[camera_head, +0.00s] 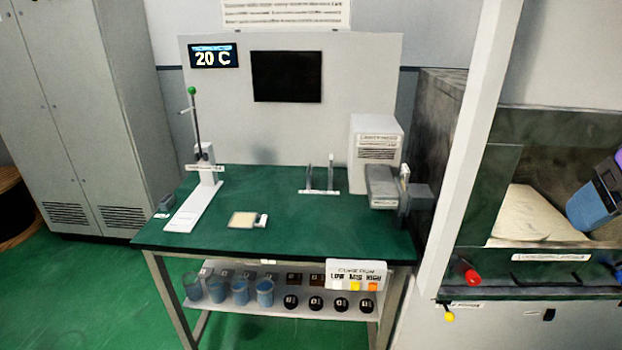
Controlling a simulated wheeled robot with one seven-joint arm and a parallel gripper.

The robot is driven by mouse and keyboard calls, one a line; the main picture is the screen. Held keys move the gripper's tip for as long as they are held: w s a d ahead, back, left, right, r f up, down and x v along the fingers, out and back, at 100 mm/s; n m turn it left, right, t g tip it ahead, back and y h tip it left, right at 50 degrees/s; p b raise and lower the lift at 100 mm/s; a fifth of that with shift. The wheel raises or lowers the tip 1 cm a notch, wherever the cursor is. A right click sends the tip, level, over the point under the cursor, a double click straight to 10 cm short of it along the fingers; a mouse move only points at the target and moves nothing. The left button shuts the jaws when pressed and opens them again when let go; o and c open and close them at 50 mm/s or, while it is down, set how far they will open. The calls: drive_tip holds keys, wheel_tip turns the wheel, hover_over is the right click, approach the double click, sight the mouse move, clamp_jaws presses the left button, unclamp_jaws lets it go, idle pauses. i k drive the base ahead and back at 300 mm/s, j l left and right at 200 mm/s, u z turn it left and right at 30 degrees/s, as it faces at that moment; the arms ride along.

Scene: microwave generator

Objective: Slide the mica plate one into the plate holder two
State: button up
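A flat pale-yellow plate with a white and grey end piece, which looks like the mica plate (242,219), lies on the green table (290,236), left of its middle. A low stand with two thin upright posts (320,189) is behind it to the right and may be a plate holder. A grey block device (381,187) with a small upright pale piece stands at the table's right side. I cannot read which of these is plate holder two. The plate lies apart from both.
A white stand with a green-knobbed lever (195,207) is on the table's left. A white box (376,151) stands at the back right. A shelf below holds several blue cups (240,292) and black knobs. A dark open cabinet (540,165) is at right. The table's front middle is clear.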

sight(406, 172)
drive_tip(key=i+j, duration=0.35)
drive_tip(key=i, duration=0.15)
drive_tip(key=i+j, duration=0.3)
drive_tip(key=i, duration=0.2)
